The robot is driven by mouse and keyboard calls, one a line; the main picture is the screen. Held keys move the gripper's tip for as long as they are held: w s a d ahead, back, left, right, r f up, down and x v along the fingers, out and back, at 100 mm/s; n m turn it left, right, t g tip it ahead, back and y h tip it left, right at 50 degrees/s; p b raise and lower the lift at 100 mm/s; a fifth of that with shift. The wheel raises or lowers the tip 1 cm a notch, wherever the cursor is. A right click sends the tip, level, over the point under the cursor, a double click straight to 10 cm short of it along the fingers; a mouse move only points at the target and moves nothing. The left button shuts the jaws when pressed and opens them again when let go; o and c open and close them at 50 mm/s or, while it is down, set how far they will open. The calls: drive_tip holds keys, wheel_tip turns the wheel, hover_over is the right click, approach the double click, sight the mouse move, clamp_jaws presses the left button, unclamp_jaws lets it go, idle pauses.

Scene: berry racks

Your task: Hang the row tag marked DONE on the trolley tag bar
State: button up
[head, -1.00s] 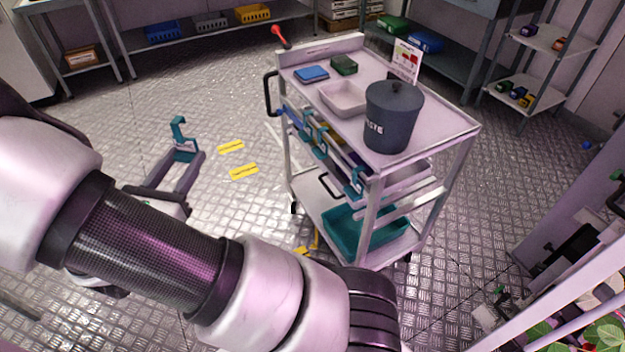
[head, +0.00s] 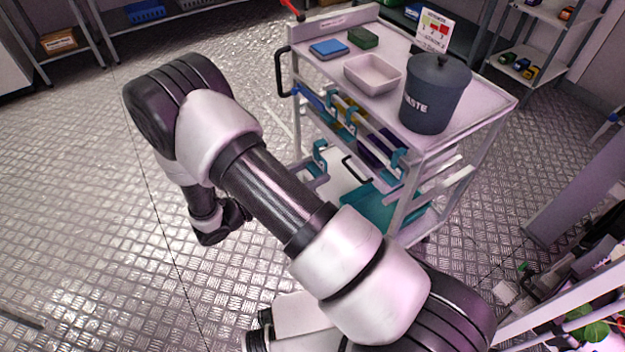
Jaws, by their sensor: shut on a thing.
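My gripper (head: 313,178) shows only in part past my arm, at the left side of the trolley (head: 480,98). It is shut on a teal hook-topped tag (head: 320,153), held upright with the hook at the top. No lettering on the tag can be read, so I cannot tell whether it says DONE. The trolley's side carries pale rails, one of them apparently the tag bar (head: 378,128), with other teal hooks on it (head: 334,101). The held tag appears just below and left of these hooks; whether it touches anything, I cannot tell.
On the trolley top stand a dark WASTE bin (head: 436,95), a pale tray (head: 372,73), a blue box (head: 328,48), a green box (head: 363,38) and a sign card (head: 433,31). A teal bin (head: 375,205) sits on the lower shelf. Floor at left is clear.

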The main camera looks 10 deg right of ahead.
drive_tip(key=f+x, duration=0.2)
drive_tip(key=x, duration=1.3)
drive_tip(key=shift+s+d+f, duration=0.2)
drive_tip(key=shift+d, duration=0.25)
idle(0.6)
drive_tip(key=o, duration=1)
drive_tip(key=shift+o, duration=0.2)
drive_tip(key=shift+a, duration=0.1)
drive_tip(key=p+v, duration=0.2)
drive_tip(key=v, duration=1.5)
drive_tip(key=shift+a, duration=0.2)
